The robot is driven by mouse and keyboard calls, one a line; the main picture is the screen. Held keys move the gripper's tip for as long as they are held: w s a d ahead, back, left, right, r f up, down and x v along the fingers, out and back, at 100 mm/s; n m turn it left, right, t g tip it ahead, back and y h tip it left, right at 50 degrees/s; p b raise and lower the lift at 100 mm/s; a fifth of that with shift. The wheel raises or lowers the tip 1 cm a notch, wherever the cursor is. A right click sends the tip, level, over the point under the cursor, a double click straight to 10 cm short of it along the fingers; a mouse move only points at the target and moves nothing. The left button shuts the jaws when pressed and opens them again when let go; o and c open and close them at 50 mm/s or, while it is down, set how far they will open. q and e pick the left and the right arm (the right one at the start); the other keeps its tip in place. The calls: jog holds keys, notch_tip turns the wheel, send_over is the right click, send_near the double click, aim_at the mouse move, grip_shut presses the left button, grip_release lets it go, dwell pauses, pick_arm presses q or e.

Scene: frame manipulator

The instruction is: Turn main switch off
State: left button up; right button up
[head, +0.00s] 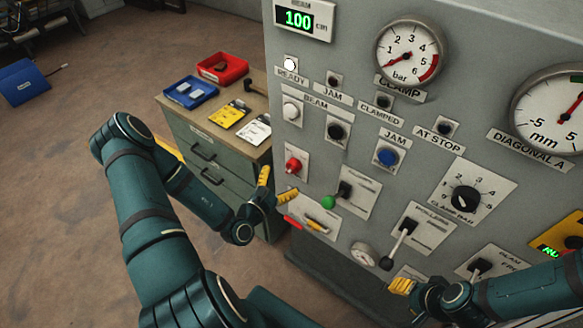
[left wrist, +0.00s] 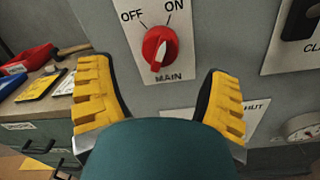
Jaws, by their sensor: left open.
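The main switch (head: 294,165) is a red rotary knob on a white plate on the grey panel's left part. In the left wrist view the main switch (left wrist: 160,48) shows OFF at upper left, ON at upper right and MAIN below. Its light handle bar leans slightly, with the upper end toward ON. My left gripper (head: 276,186) is open and empty, just in front of the panel, below and left of the knob. In the left wrist view its two yellow fingers (left wrist: 158,85) are spread to either side, below the knob, not touching it. My right gripper (head: 401,286) is low before the panel.
Close to the main switch are a green-knobbed lever (head: 330,202) and a plate with a yellow handle (head: 319,227). A cabinet (head: 215,170) with red and blue bins stands left of the panel. Another lever (head: 399,240) is near my right gripper.

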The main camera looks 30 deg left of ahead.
aim_at(289, 172)
pick_arm(q)
jog(key=shift+w+d, duration=0.1)
jog(key=shift+w, duration=2.65)
jog(key=shift+c, duration=0.3)
